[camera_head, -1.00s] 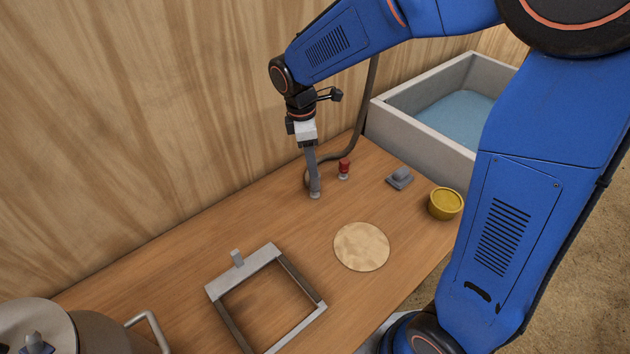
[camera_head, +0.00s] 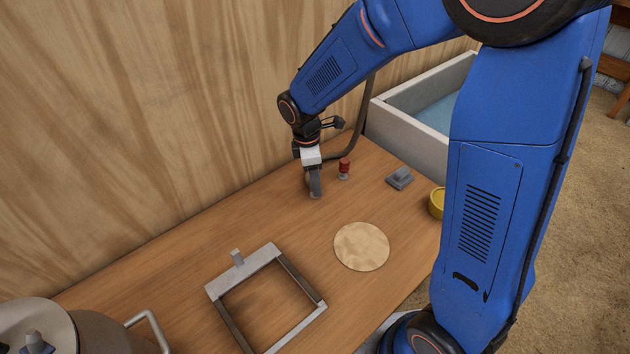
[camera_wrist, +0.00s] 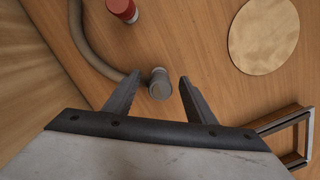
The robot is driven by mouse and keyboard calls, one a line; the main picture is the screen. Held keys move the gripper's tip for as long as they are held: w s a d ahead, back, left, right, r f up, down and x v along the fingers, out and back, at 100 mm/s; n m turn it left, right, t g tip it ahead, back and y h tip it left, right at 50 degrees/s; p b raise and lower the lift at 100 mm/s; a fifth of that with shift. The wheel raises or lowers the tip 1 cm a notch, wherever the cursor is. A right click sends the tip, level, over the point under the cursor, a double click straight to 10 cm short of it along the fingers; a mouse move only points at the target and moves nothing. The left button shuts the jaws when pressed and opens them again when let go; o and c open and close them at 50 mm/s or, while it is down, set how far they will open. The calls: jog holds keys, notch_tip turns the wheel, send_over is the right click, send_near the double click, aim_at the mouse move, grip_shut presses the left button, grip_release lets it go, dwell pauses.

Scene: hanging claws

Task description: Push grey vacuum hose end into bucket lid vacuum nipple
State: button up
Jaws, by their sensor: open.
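The grey vacuum hose (camera_head: 357,138) comes down at the back of the table and curves in behind my gripper. Its cylindrical grey end (camera_wrist: 160,86) shows in the wrist view between the tips of my two open fingers, with a gap on each side. My gripper (camera_wrist: 159,80) is open and points down over the hose end; in the head view my gripper (camera_head: 315,184) hides most of that end. The bucket lid (camera_head: 50,325) is at the bottom left corner, with the grey vacuum nipple (camera_head: 34,342) on it, partly cut off by the frame edge.
A small red-topped piece (camera_head: 344,166) stands just right of my gripper. A grey block (camera_head: 399,178), a yellow bowl (camera_head: 436,204), a round wooden disc (camera_head: 361,246) and a square frame (camera_head: 244,272) with an upright peg lie around. A grey basin (camera_head: 420,125) stands behind.

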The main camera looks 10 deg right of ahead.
jog(key=c, duration=1.1)
notch_tip(320, 180, up, 10)
jog(key=shift+r, duration=0.1)
